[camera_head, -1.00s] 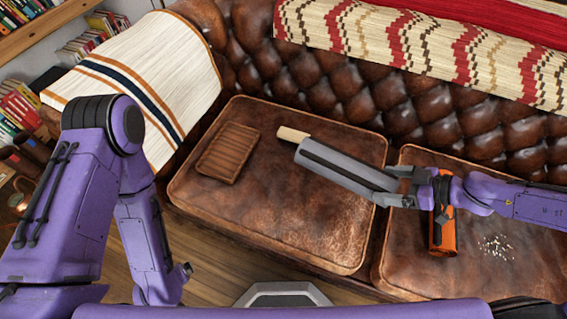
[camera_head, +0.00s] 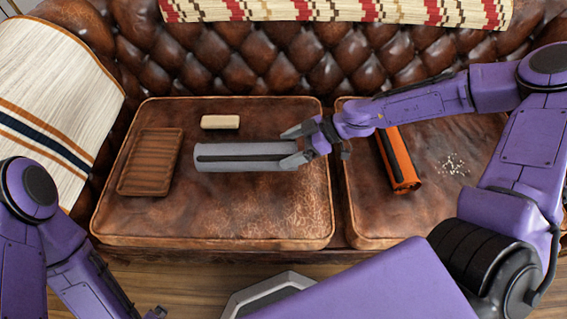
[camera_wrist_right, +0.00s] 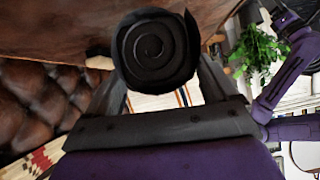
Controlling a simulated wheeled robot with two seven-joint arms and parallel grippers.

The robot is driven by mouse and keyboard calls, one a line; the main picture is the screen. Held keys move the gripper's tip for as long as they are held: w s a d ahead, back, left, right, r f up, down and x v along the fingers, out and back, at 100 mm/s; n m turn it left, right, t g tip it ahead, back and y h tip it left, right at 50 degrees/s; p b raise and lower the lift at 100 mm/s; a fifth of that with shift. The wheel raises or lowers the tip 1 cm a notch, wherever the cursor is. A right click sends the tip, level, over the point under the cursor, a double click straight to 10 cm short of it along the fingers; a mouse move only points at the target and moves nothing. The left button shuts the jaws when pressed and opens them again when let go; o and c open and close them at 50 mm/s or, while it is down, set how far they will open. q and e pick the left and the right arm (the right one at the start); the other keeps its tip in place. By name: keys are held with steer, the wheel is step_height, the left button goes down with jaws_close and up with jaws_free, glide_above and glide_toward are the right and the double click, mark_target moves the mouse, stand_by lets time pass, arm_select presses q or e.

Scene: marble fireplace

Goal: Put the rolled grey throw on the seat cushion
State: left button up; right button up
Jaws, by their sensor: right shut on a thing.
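The rolled grey throw (camera_head: 240,158) is a grey cylinder with a dark strip along it. It lies level, left to right, over the left seat cushion (camera_head: 210,225); I cannot tell whether it touches the leather. My right gripper (camera_head: 292,148) is shut on its right end. The right wrist view shows the throw's dark spiral end (camera_wrist_right: 155,52) between the two fingers (camera_wrist_right: 160,85).
A ribbed brown tray (camera_head: 150,162) lies left of the throw, and a small beige block (camera_head: 220,122) behind it. The right cushion (camera_head: 370,222) holds an orange object (camera_head: 400,165) and pale crumbs (camera_head: 453,163). The tufted backrest (camera_head: 280,65) rises behind. The left cushion's front is clear.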

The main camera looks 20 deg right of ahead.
steer(key=shift+w+a+f+b, duration=0.2)
steer(key=shift+w+f, duration=0.2)
steer(key=shift+f, duration=0.15)
steer(key=shift+w+a+f+b, duration=0.15)
steer(key=shift+w+f, duration=0.2)
steer(key=shift+f, duration=0.2)
step_height(320, 180, down, 3)
steer(key=shift+w+a+r+b, duration=0.1)
steer(key=shift+a+r+b, duration=0.05)
steer(key=shift+b, duration=0.3)
steer(key=shift+f, duration=0.25)
steer(key=shift+r, duration=0.1)
steer(key=o, duration=1.4)
steer(key=shift+c, duration=0.2)
steer(key=p+v, duration=0.5)
steer(key=v, duration=0.7)
